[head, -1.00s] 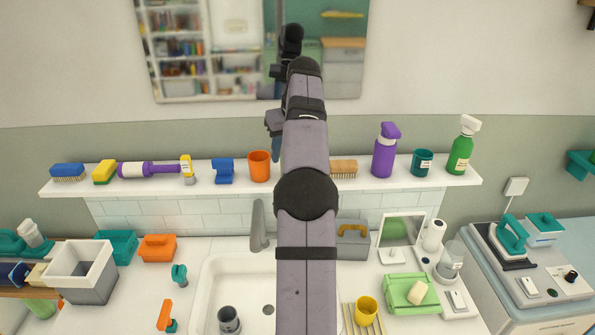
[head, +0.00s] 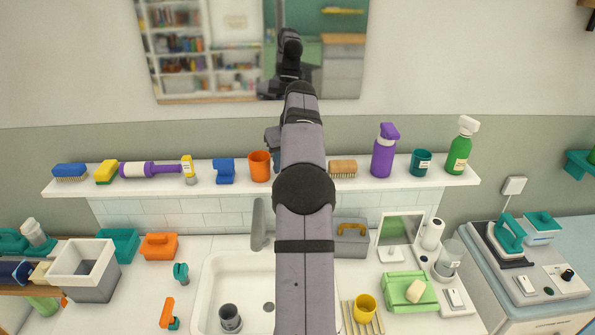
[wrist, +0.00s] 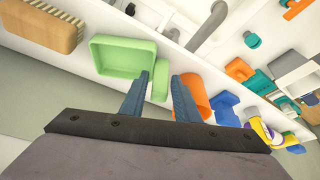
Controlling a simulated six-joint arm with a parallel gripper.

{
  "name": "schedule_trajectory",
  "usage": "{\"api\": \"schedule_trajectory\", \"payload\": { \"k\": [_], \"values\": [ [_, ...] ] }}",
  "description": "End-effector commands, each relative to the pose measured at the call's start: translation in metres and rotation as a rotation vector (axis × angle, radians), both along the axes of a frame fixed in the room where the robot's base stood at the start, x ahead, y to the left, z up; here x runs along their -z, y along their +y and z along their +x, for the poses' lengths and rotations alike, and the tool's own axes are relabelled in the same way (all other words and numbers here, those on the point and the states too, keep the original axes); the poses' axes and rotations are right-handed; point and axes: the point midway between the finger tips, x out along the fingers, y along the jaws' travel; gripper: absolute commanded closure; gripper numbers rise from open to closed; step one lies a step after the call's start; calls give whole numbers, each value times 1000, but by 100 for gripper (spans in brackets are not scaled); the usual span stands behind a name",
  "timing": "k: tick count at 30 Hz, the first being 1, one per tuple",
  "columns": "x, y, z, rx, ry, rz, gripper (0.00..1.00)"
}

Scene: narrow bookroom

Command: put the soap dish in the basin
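In the wrist view a light green, shallow, open dish (wrist: 122,58) lies on the white shelf, between a wooden brush and an orange cup. In the head view my arm hides that spot. My gripper (wrist: 161,80) is open; its two blue fingers are apart, with a smaller light green piece (wrist: 160,82) showing between their tips. I cannot tell whether they touch it. The white basin (head: 203,290) is below, partly hidden by my arm.
On the shelf, the orange cup (head: 259,165) and wooden brush (head: 343,168) flank my arm. A yellow cup (head: 364,307) stands on a rack right of the basin.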

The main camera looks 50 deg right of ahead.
Motion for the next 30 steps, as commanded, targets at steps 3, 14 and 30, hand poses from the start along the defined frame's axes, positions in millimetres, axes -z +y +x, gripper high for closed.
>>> {"api": "schedule_trajectory", "payload": {
  "k": [3,14,30],
  "values": [
    [0,0,0,0,0,0,100],
    [-1,0,0,0,-1,-1,100],
    [-30,2,-2,0,-2,-3,100]
  ]
}}
